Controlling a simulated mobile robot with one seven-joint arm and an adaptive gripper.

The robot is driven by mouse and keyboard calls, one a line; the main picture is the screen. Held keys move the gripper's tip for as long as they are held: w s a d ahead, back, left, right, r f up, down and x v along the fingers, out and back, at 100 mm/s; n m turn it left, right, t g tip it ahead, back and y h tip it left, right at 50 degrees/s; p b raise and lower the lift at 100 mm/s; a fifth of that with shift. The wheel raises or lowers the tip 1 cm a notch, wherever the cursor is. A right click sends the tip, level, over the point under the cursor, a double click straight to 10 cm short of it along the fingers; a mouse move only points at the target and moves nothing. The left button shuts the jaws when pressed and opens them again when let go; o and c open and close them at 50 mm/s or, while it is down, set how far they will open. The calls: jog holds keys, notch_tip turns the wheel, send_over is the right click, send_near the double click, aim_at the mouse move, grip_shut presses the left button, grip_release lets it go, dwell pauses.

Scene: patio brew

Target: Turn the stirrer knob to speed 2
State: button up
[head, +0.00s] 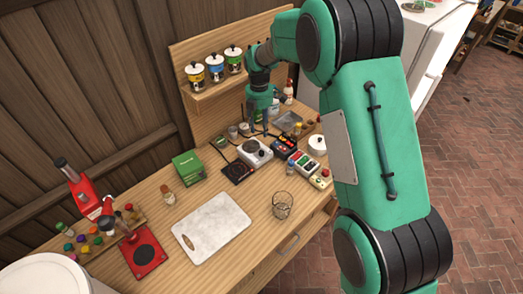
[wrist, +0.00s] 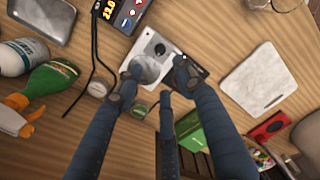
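The stirrer (head: 256,153) is a pale box on the wooden bench, below my gripper (head: 260,129) in the head view. In the wrist view the stirrer (wrist: 152,62) shows a round silver plate, with a small dark knob (wrist: 160,47) beside it on the pale top. The knob's speed marking is too small to read. My gripper (wrist: 157,80) has its fingers spread apart, over and beside the stirrer, with nothing seen between the fingertips. I cannot tell whether a finger touches the stirrer. Part of the stirrer is hidden behind the fingers.
A black flat device (head: 238,172) sits beside the stirrer, and a controller with a lit display (wrist: 122,12) is close on its other side. Bottles (wrist: 50,82) crowd one side.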

aim_at(261, 150)
jog(key=f, duration=0.9)
jog(key=f+b, duration=0.1)
jog(key=f, duration=0.3)
jog(key=shift+s+d+f, duration=0.15)
jog(key=shift+s+f, duration=0.1)
jog(key=shift+f, duration=0.05)
grip_shut()
